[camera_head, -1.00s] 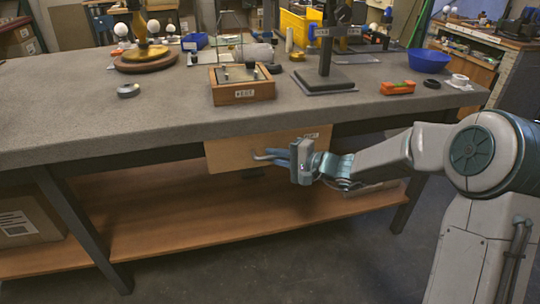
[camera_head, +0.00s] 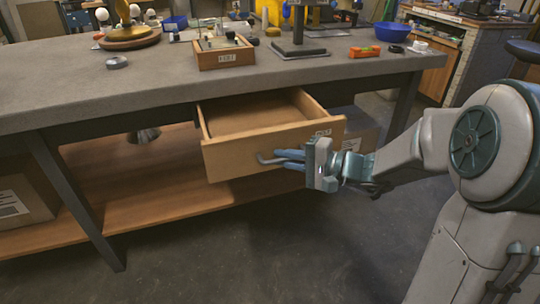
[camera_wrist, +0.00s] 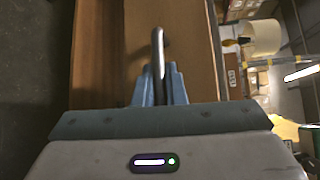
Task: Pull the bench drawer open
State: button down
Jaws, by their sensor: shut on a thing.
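The bench drawer (camera_head: 225,158) is a light wooden box under the grey benchtop, drawn out partway so that its inside shows. The inside that I can see looks empty. A bar handle (camera_head: 263,158) is on its front, and a white label is near the front's upper right corner. My gripper (camera_head: 285,160) is shut on the handle, with its blue fingers reaching in from the right. The fingers cover part of the handle.
The benchtop (camera_head: 150,80) holds a wooden parts box (camera_head: 224,58), a blue bowl (camera_head: 393,31), an orange level (camera_head: 365,51) and a dark stand (camera_head: 298,45). A wooden lower shelf (camera_head: 140,210) runs below. A cardboard box (camera_head: 22,198) stands at left. The floor in front is clear.

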jog(key=shift+s+d, duration=0.2)
jog(key=shift+s, duration=0.3)
jog(key=c, duration=1.8)
grip_release()
jog(key=shift+o, duration=0.2)
jog(key=shift+d, duration=0.1)
jog(key=p+v, duration=0.3)
jog(key=v, duration=1)
jog(key=shift+s+d, duration=0.15)
jog(key=shift+d, duration=0.2)
jog(key=shift+p, duration=0.3)
